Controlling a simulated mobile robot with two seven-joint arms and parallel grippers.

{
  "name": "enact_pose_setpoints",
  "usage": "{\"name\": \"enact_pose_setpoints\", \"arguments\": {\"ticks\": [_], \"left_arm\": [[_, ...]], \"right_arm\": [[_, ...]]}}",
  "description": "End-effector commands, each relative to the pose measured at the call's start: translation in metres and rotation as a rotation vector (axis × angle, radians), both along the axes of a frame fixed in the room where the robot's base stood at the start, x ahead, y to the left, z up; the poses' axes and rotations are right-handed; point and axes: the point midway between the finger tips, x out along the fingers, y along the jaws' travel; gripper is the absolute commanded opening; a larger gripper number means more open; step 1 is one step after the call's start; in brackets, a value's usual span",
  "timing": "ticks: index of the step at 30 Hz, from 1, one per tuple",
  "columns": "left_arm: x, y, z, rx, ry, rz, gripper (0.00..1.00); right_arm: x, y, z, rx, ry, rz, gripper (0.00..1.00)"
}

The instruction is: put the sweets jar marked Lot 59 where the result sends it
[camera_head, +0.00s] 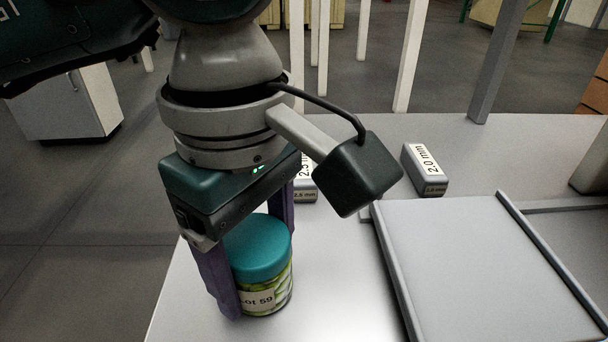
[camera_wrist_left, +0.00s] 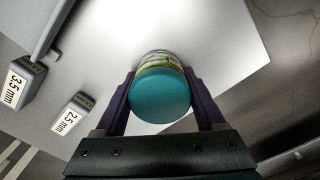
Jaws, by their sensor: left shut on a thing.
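The sweets jar (camera_head: 262,262) has a teal lid, clear sides with green and white sweets, and a label reading Lot 59. It is upright at the near left part of the table. My left gripper (camera_head: 245,255) comes down from above with its purple fingers on either side of the jar, shut on it. The left wrist view shows the jar's teal lid (camera_wrist_left: 160,96) between the two fingers (camera_wrist_left: 160,100). I cannot tell whether the jar's base touches the table. My right gripper is not in view.
A 2.5 mm block (camera_head: 305,188) is partly hidden behind my gripper. A 3.5 mm block (camera_wrist_left: 22,82) shows in the left wrist view. The table's left edge is close to the jar.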

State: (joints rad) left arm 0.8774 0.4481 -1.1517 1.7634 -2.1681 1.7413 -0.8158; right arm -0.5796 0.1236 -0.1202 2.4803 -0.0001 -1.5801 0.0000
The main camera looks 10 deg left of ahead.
Motion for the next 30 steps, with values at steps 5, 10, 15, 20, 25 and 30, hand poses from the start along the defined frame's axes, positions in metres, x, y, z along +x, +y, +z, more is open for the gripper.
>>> {"name": "enact_pose_setpoints", "arguments": {"ticks": [5, 10, 15, 20, 25, 30], "left_arm": [[0.0, 0.0, -0.004, 0.0, -0.001, 0.0, 0.1], [0.0, 0.0, -0.002, 0.0, -0.001, 0.0, 0.89], [0.0, 0.0, -0.002, -0.001, 0.0, 0.0, 1.0], [0.0, 0.0, -0.001, -0.001, 0.0, 0.0, 1.0], [0.001, -0.001, 0.013, -0.003, -0.003, 0.0, 1.0], [0.002, -0.001, 0.051, -0.003, -0.007, -0.001, 1.0]], "right_arm": [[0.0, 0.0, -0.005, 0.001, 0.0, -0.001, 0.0], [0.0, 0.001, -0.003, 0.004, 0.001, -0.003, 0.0], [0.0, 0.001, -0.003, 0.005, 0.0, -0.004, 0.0], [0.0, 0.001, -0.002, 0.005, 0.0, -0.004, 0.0], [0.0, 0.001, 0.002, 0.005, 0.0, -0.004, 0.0], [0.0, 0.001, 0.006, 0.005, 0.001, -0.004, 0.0]]}}
